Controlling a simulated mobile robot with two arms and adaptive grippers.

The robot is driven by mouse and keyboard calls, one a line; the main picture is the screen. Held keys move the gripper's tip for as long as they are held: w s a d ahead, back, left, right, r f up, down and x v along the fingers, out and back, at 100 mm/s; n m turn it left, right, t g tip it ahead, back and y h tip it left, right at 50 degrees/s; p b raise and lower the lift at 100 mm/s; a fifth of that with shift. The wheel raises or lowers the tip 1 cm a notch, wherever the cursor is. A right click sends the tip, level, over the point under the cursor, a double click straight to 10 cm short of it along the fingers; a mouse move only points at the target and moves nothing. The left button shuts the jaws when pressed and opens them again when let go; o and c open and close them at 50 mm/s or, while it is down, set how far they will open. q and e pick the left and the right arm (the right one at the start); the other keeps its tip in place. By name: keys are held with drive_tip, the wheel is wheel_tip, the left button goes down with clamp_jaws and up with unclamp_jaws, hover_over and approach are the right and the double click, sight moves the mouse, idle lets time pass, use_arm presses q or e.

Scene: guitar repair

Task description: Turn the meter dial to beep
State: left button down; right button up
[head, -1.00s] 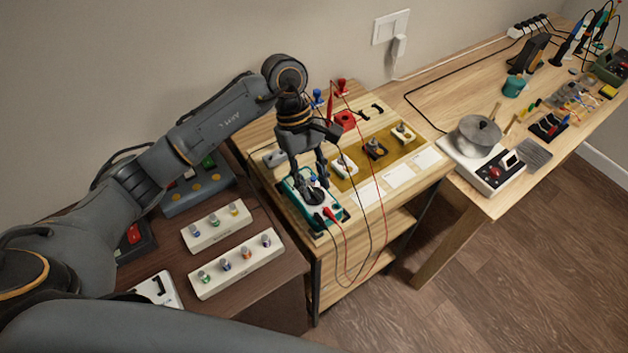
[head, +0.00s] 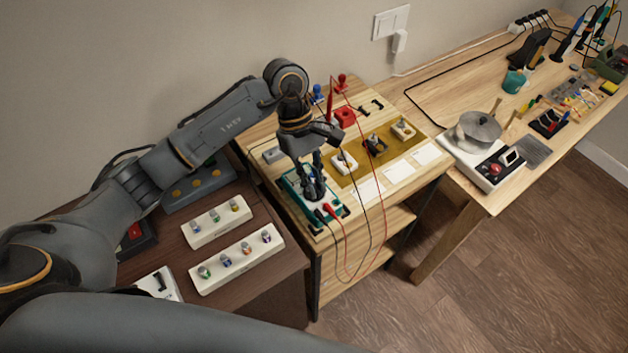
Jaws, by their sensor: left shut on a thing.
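The meter (head: 329,214) is a teal-edged box lying on the light wooden bench, with a red probe plug and leads at its near end. My left gripper (head: 314,195) points down onto the meter's face, and its fingers are shut on the dark dial there. The fingers hide most of the dial, so I cannot read its setting. My right gripper is not in the head view.
A yellow-brown mat (head: 358,168) with several small parts lies right of the meter, with white cards beside it. Red and black leads hang over the bench's front edge. A brown table (head: 270,280) with knob strips (head: 238,258) stands at the left.

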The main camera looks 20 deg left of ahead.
use_arm(q)
drive_tip(key=shift+f+n+t+b, duration=0.25)
drive_tip(key=shift+n+t+b, duration=0.15)
drive_tip(key=shift+n+b, duration=0.75)
drive_tip(key=n+t+b, duration=0.1)
drive_tip(key=n+b, duration=0.2)
drive_tip(key=shift+h+b, duration=0.3)
drive_tip(key=shift+h, duration=0.1)
drive_tip(key=n+t+b, duration=0.2)
drive_tip(key=n+b, duration=0.1)
drive_tip(key=n, duration=0.1)
drive_tip(key=shift+n+b, duration=0.35)
drive_tip(key=shift+r+n+t+b, duration=0.25)
drive_tip(key=shift+n+t+b, duration=0.45)
drive_tip(key=shift+n+b, duration=0.8)
drive_tip(key=shift+n, duration=0.4)
drive_tip(key=c, duration=1.4)
unclamp_jaws()
drive_tip(key=shift+r, duration=0.1)
drive_tip(key=v, duration=1.2)
drive_tip(key=shift+d, duration=0.3)
